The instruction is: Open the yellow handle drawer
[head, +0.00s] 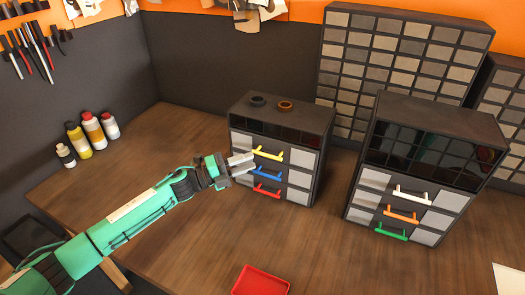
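The yellow handle (268,155) is on the top drawer of the small dark cabinet (317,140) in the middle of the workbench. The drawer looks closed, with its front level with the others. My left gripper (246,162) reaches in from the left, with its pale fingertips at or just in front of the handle's left end. I cannot tell whether they touch it or how far apart they are. The gripper hides the left part of the drawer front. My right gripper is not in view.
A blue handle (266,173) and a red handle (267,191) sit below the yellow one. A second cabinet (430,135) with white, orange and green handles stands to the right. A red tray (261,281) lies in front. Several bottles (93,129) stand back left.

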